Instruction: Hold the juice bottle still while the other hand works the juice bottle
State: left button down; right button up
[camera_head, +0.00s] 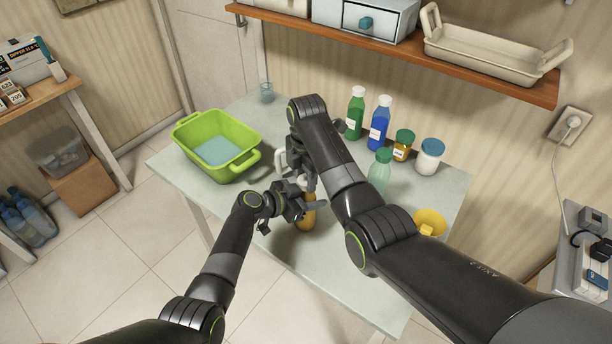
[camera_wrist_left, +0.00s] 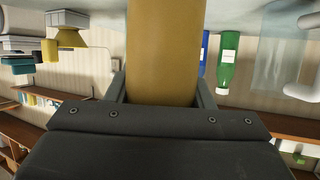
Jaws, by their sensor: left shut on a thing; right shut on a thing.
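The juice bottle (camera_head: 306,218), orange-brown, stands upright on the table, mostly hidden behind my grippers in the head view. In the left wrist view its body (camera_wrist_left: 165,45) fills the middle. My left gripper (camera_head: 302,206) is shut on the bottle's body from the left side. Its two fingers (camera_wrist_left: 162,88) show on either side of the body in the wrist view. My right gripper (camera_head: 298,182) is above the left one and shut on the top of the bottle. The cap and the exact contact there are hidden.
A green bottle (camera_head: 356,113), a blue bottle (camera_head: 379,125), a pale green bottle (camera_head: 380,172) and jars (camera_head: 430,157) stand to the right. A yellow funnel-like thing (camera_head: 430,220) is at front right. A lime basin (camera_head: 245,160) is at left. A shelf (camera_head: 400,52) overhangs the back.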

jog(key=shift+m, duration=1.2)
jog(key=o, duration=1.1)
jog(key=shift+r, duration=2.25)
jog(key=shift+c, duration=0.5)
